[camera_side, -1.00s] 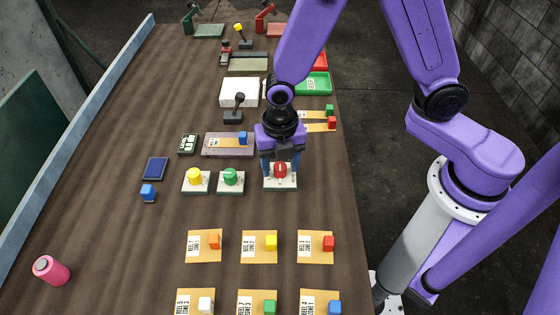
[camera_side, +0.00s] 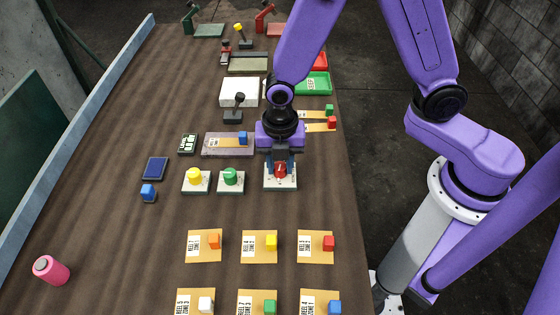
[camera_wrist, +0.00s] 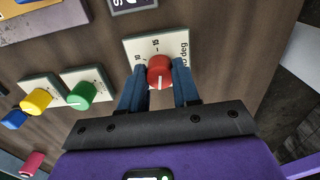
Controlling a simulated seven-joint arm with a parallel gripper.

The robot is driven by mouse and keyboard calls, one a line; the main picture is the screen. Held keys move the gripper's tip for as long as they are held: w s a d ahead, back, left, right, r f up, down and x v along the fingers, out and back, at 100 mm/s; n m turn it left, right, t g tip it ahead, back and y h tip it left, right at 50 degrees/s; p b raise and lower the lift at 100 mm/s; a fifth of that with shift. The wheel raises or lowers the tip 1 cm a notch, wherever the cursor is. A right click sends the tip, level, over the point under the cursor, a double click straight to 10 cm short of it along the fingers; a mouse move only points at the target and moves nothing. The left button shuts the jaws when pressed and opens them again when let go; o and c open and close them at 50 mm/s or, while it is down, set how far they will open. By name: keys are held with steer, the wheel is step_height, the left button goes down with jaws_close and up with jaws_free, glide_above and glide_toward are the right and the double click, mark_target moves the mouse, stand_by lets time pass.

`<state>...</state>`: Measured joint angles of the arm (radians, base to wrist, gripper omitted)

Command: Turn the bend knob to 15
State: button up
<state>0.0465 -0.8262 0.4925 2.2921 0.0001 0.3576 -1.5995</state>
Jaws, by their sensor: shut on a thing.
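The red knob (camera_side: 281,169) stands on a white plate (camera_side: 280,186), the rightmost of three knob plates in the side view. In the wrist view the red knob (camera_wrist: 159,71) shows a pale pointer line, and its plate (camera_wrist: 135,49) carries numbers including 15 and the text "deg". My gripper (camera_side: 281,166) points down over this plate. In the wrist view my gripper's blue fingers (camera_wrist: 159,90) are shut on the red knob from both sides. The pointer's exact reading is too small to tell.
A green knob (camera_side: 231,176) and a yellow knob (camera_side: 195,175) stand on plates to the left. A grey block (camera_side: 213,151) with a card and blue cube lies behind them. Several cards with coloured cubes lie in front, with bare table between.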

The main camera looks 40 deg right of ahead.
steer(key=m, duration=0.4)
steer(key=shift+m, duration=0.3)
steer(key=m, duration=0.4)
steer(key=shift+m, duration=0.3)
steer(key=m, duration=1.1)
steer(key=shift+m, duration=0.3)
steer(key=m, duration=0.4)
steer(key=shift+m, duration=0.3)
steer(key=m, duration=0.4)
steer(key=shift+m, duration=0.3)
steer(key=shift+a+m, duration=0.1)
steer(key=shift+m, duration=1.8)
